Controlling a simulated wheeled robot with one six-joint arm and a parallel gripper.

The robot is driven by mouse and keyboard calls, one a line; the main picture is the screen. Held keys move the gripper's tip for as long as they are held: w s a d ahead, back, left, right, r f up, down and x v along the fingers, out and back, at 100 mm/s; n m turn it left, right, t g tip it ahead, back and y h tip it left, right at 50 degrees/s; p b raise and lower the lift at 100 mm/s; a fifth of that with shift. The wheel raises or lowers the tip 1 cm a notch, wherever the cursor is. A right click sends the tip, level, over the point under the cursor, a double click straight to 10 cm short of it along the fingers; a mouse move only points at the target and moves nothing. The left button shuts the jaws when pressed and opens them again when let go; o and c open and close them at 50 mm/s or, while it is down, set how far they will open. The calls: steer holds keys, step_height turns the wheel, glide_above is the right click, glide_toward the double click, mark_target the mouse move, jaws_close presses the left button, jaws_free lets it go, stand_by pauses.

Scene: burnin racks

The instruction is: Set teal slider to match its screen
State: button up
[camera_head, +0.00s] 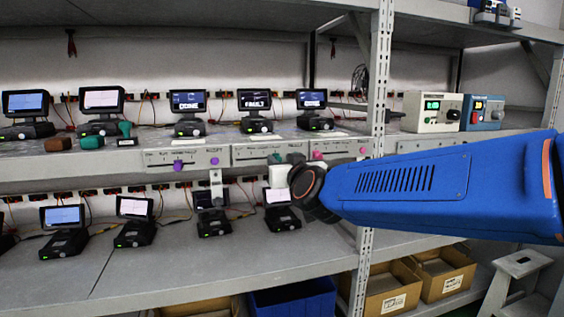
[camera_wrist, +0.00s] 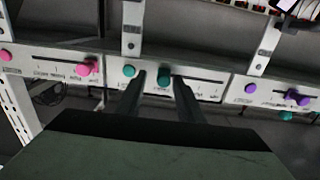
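The teal slider knob (camera_wrist: 163,78) sits on a pale panel with a dark horizontal slot running to its right in the wrist view. A round teal button (camera_wrist: 129,71) is left of it. My gripper (camera_wrist: 160,82) is open, one finger on each side of the knob, with visible gaps; whether it touches is unclear. In the head view the teal knob (camera_head: 274,158) shows beside my gripper, which partly covers the panel (camera_head: 245,154). A screen (camera_head: 254,99) above it reads FAULT; neighbouring screens (camera_head: 188,101) and (camera_head: 310,98) appear to read DONE. Panel labels are too small to read.
A purple slider knob (camera_head: 178,165) is on the left panel and a pink one (camera_head: 318,155) on the right panel. A rack upright (camera_head: 376,90) stands right of the panels. Several small devices with screens fill the lower shelf (camera_head: 150,270).

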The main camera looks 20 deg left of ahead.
steer(key=v, duration=1.7)
steer(key=shift+s+d, duration=0.15)
steer(key=shift+d, duration=0.05)
steer(key=s+d+f+m+g+h, duration=0.1)
steer(key=s+d+f+g+h, duration=0.15)
steer(key=d+f, duration=0.7)
steer(key=s+d+f+g+h, duration=0.1)
steer(key=d+f+g, duration=0.35)
steer(key=d, duration=0.75)
steer(key=s+d+f+m+g+h, duration=0.3)
steer(key=s+d+f+m+h, duration=0.2)
steer(key=s+d+f, duration=1)
steer(key=d, duration=0.3)
steer(key=shift+d+g+h, duration=0.25)
steer(key=shift+g+h, duration=0.05)
steer(key=shift+h, duration=0.05)
